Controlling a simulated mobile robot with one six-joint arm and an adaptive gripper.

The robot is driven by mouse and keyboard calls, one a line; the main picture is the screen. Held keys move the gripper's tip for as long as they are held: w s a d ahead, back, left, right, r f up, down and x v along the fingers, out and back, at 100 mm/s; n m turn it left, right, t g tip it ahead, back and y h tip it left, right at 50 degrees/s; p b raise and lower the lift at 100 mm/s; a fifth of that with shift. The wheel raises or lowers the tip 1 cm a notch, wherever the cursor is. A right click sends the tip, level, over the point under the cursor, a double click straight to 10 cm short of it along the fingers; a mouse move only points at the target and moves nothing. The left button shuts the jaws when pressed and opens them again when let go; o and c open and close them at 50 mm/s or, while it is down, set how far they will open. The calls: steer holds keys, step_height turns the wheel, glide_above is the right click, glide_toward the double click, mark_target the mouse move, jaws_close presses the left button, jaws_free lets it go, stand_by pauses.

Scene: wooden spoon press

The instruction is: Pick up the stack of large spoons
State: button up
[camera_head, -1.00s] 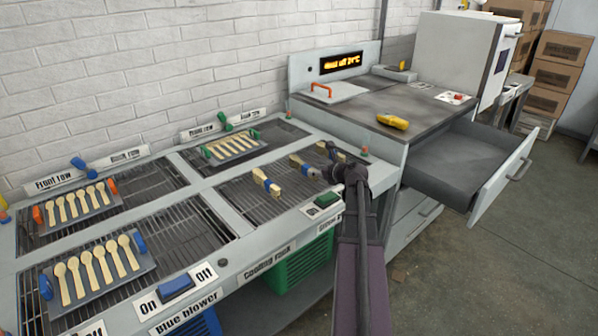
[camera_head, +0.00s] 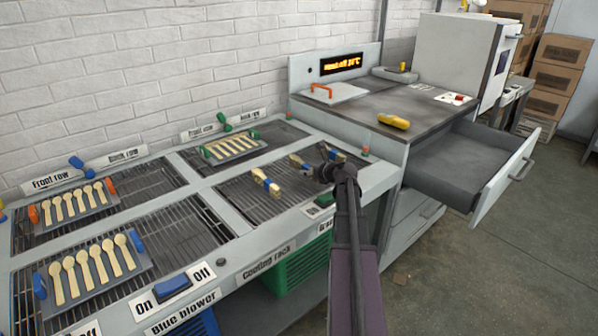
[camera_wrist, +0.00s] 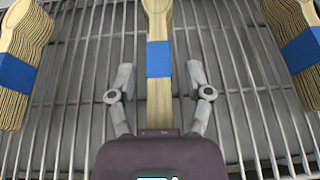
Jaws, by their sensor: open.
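Three banded stacks of wooden spoons lie on the cooling rack's right front section. The left stack (camera_head: 265,180) and middle stack (camera_head: 298,161) show in the head view, and the third stack (camera_head: 337,155) is partly hidden behind my gripper (camera_head: 322,170). In the wrist view, my gripper (camera_wrist: 160,80) is open, with one finger on each side of a centre stack (camera_wrist: 158,60) with a blue band. Other thick stacks lie at the left (camera_wrist: 24,50) and right (camera_wrist: 298,45) edges, also blue-banded. Which stack holds the large spoons I cannot tell.
Two trays of spoons (camera_head: 95,268) (camera_head: 72,205) sit on the left rack sections, and another (camera_head: 230,146) at the back right. A press bench (camera_head: 380,105) with a yellow tool (camera_head: 394,121) and an open drawer (camera_head: 465,165) stands to the right.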

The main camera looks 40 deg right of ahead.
mark_target(300, 161)
stand_by(0.5)
jaws_close()
steer(key=shift+r+p, duration=0.25)
steer(key=shift+p, duration=0.05)
step_height(300, 161, up, 3)
steer(key=p, duration=0.3)
steer(key=shift+s+r+p, duration=0.1)
steer(key=shift+r+p, duration=0.2)
steer(key=shift+r, duration=0.05)
steer(key=s, duration=1)
steer(key=s+r+p, duration=0.1)
steer(key=s, duration=0.4)
steer(key=shift+s+a, duration=0.3)
steer(key=shift+s, duration=0.1)
